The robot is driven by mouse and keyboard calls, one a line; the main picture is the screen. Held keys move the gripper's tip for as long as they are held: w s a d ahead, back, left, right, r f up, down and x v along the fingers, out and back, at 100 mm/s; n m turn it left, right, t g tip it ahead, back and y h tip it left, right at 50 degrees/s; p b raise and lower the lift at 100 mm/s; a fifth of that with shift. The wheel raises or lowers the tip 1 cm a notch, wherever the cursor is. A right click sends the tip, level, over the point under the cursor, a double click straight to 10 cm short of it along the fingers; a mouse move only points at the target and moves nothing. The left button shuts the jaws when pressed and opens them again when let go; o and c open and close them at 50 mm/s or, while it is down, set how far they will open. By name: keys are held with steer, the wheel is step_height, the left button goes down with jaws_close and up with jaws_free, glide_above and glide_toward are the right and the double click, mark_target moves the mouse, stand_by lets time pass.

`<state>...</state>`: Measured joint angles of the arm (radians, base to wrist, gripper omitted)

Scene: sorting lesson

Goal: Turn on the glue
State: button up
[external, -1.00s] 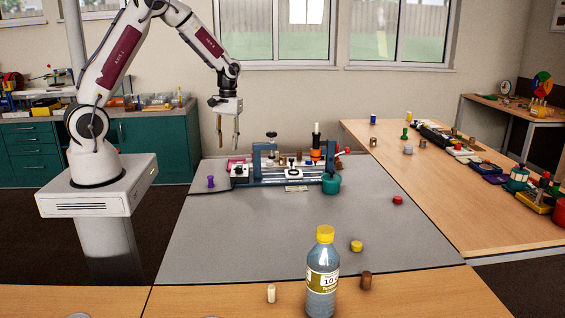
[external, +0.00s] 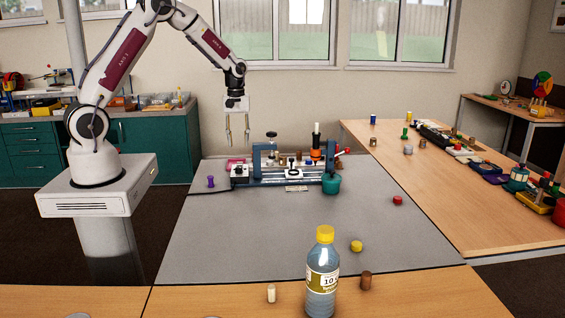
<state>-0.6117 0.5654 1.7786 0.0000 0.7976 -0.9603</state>
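A blue-framed bench device (external: 262,178) stands on the far part of the grey table, with several small parts on and in it. I cannot tell which part is the glue or its switch. An orange part with a black top (external: 316,152) stands at the device's right side, and a teal round pot (external: 331,184) stands in front of its right end. My gripper (external: 238,143) points down in the air above the left end of the device. Its two fingers are apart, with nothing between them.
A purple peg (external: 211,182) stands left of the device. A red piece (external: 398,200) and a yellow piece (external: 356,246) lie to the right. A bottle with a yellow cap (external: 322,275) stands at the front. The middle of the grey table (external: 260,235) is clear.

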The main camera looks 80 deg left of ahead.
mark_target(239, 164)
steer(key=shift+f, duration=0.15)
steer(key=shift+f, duration=3.75)
jaws_close()
